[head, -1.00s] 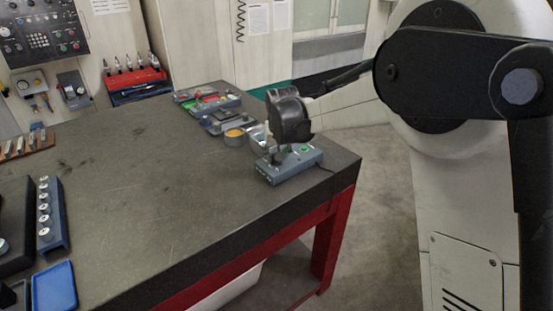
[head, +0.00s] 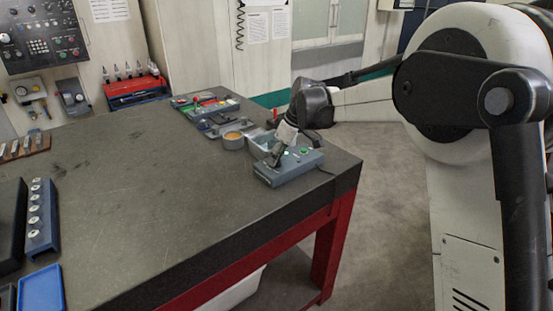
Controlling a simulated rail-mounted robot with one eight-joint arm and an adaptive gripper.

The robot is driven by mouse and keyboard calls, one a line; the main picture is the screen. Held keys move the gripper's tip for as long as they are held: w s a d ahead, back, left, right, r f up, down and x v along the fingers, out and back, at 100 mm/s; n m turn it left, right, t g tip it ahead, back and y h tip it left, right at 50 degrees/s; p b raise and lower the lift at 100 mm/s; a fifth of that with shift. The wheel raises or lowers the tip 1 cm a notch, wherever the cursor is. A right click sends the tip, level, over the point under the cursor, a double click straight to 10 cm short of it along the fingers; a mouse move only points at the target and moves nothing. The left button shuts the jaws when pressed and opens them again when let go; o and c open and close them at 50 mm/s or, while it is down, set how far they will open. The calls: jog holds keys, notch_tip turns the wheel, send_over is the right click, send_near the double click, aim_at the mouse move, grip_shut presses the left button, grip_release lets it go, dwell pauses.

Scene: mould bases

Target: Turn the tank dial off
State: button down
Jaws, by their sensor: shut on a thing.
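A grey control box (head: 290,174) sits near the right corner of the table. Its top carries a green button (head: 304,151) and a small pale-green spot left of it. My gripper (head: 272,159) reaches down from the upper right, tilted, with its fingertips at the left part of the box's top. It is shut on the tank dial there; the fingers hide the dial, so its pointer position cannot be read. A grey open tank (head: 257,134) stands just behind the box, partly covered by my gripper.
A tray of coloured parts (head: 205,101) lies further back. A cable runs from the box over the table's right edge. The middle of the table (head: 140,180) is clear.

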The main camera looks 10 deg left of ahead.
jog(key=n+g, duration=0.1)
jog(key=n, duration=0.3)
jog(key=shift+w+n+g, duration=0.1)
jog(key=shift+n+g, duration=0.2)
jog(key=shift+g, duration=0.1)
jog(key=shift+n+g+b, duration=0.35)
jog(key=shift+n+g, duration=0.35)
jog(key=shift+n, duration=1.1)
jog(key=c, duration=1.4)
grip_release()
jog(key=shift+r, duration=0.1)
jog(key=v, duration=1.2)
jog(key=shift+a, duration=0.15)
